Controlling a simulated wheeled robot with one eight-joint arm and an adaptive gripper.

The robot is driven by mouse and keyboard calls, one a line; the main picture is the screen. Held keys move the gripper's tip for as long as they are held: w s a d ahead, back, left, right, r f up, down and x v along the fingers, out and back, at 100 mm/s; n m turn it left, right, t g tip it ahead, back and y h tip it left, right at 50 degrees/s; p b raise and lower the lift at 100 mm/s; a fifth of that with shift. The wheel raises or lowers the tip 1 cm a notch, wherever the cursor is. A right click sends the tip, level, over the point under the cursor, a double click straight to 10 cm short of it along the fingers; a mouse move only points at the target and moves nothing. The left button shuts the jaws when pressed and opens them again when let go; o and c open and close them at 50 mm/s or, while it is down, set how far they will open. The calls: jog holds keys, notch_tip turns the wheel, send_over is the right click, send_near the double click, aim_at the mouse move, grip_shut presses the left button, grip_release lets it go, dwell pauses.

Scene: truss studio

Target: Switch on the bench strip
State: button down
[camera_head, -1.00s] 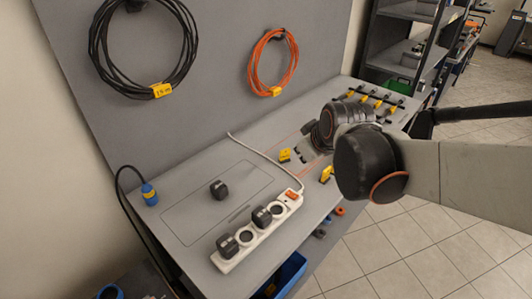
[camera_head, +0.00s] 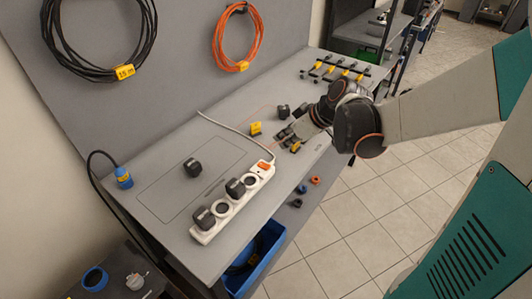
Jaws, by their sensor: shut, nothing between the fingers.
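The white bench strip (camera_head: 230,205) lies at a slant along the front of the grey bench. Its orange switch (camera_head: 265,166) is at the end nearer my gripper; I cannot tell its position. Two black plugs, one near the far-left end (camera_head: 203,219) and one mid-strip (camera_head: 235,188), sit in its sockets. A white cord runs from the switch end back across the bench. My gripper (camera_head: 287,138) is low over the bench, to the upper right of the switch and apart from it. Its fingers are small and dark here, shut and empty.
A loose black plug (camera_head: 193,167) sits left of the strip, another (camera_head: 283,111) behind my gripper. A yellow piece (camera_head: 256,129) stands near the cord. Yellow-handled tools (camera_head: 340,70) line the far end. A blue bin (camera_head: 255,255) is below the front edge.

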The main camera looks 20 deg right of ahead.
jog(key=shift+f, duration=0.1)
jog(key=b, duration=0.4)
send_near(260, 163)
jog(key=shift+w+a+r, duration=0.2)
jog(key=shift+w+a, duration=0.8)
jog(key=shift+w, duration=0.15)
notch_tip(260, 163, down, 2)
jog(key=shift+f+b, duration=0.25)
jog(key=shift+b, duration=0.15)
jog(key=shift+s+d+f, duration=0.1)
jog(key=shift+f, duration=0.6)
